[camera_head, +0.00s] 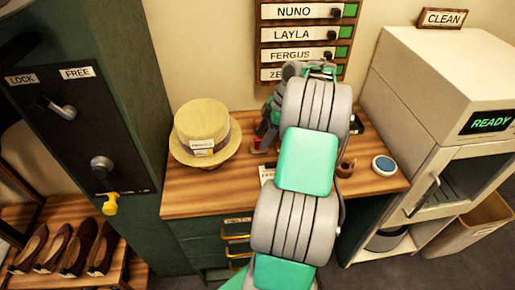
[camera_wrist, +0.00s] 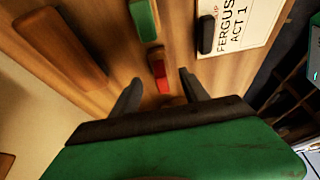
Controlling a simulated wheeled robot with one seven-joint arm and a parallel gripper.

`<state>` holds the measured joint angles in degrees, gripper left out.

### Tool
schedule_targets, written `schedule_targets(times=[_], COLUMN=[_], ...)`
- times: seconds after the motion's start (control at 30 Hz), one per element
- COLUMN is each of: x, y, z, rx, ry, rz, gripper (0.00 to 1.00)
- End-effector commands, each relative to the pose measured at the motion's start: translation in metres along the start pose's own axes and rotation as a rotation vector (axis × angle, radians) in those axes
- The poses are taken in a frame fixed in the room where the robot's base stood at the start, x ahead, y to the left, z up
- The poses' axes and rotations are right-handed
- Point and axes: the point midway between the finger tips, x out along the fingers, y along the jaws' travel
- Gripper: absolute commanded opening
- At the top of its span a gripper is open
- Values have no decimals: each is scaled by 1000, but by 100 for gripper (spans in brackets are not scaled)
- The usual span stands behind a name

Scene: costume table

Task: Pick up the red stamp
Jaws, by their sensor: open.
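The red stamp (camera_wrist: 162,84) is a small block with a darker red-brown upper part and a bright red face, on the wooden tabletop in the wrist view. My gripper (camera_wrist: 160,77) is open, its two dark fingers pointing toward the stamp, one to each side in the picture. I cannot tell whether the fingertips are level with it. Nothing is held. In the head view my arm reaches over the table and mostly hides the gripper and the stamp.
A green stamp (camera_wrist: 145,20) lies just beyond the red one. A brown block (camera_wrist: 60,45) lies left. A straw hat (camera_head: 203,130) and a round blue-topped tin (camera_head: 384,165) are on the table.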

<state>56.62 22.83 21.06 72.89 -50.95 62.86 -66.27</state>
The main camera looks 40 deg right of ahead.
Motion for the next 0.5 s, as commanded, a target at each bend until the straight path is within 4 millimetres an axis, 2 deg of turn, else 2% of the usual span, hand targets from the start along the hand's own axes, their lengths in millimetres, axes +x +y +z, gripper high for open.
schedule_targets(times=[0.1,0.2,0.43,0.5], x=[23,36,38,38], y=[-4,-3,-3,-3], z=[0,0,1,1], rx=[1,1,1,1], ry=[2,1,0,0], rz=[-4,-2,0,0], gripper=[53,53,53,48])
